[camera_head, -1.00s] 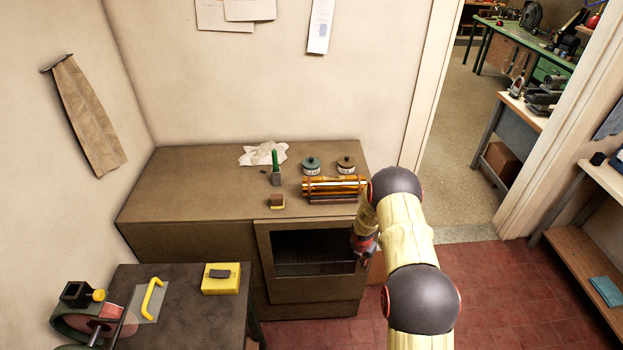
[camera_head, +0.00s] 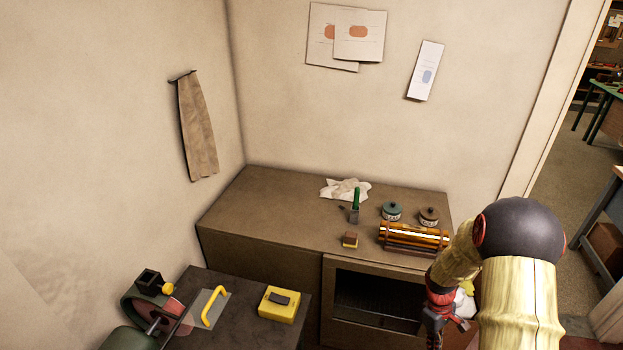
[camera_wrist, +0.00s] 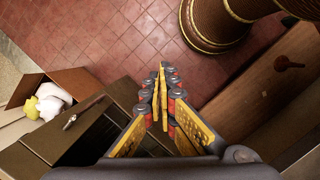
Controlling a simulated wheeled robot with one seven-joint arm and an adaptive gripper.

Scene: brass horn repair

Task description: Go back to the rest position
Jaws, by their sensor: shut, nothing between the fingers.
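My gripper (camera_head: 440,338) hangs at the lower right in the head view, in front of the brown cabinet (camera_head: 270,215) and beside its open-fronted compartment. In the wrist view my gripper (camera_wrist: 160,72) is shut, with the yellow fingertips together and nothing between them. It points down over the red tiled floor (camera_wrist: 120,45). My arm hides the right end of the cabinet.
On the cabinet stand brass tubes (camera_head: 412,236), two lidded jars (camera_head: 392,211), a green-handled brush (camera_head: 355,205) and a white cloth (camera_head: 345,188). A dark table (camera_head: 245,325) with a yellow box (camera_head: 279,303) is at lower left. A cardboard box (camera_wrist: 75,80) holds crumpled cloths.

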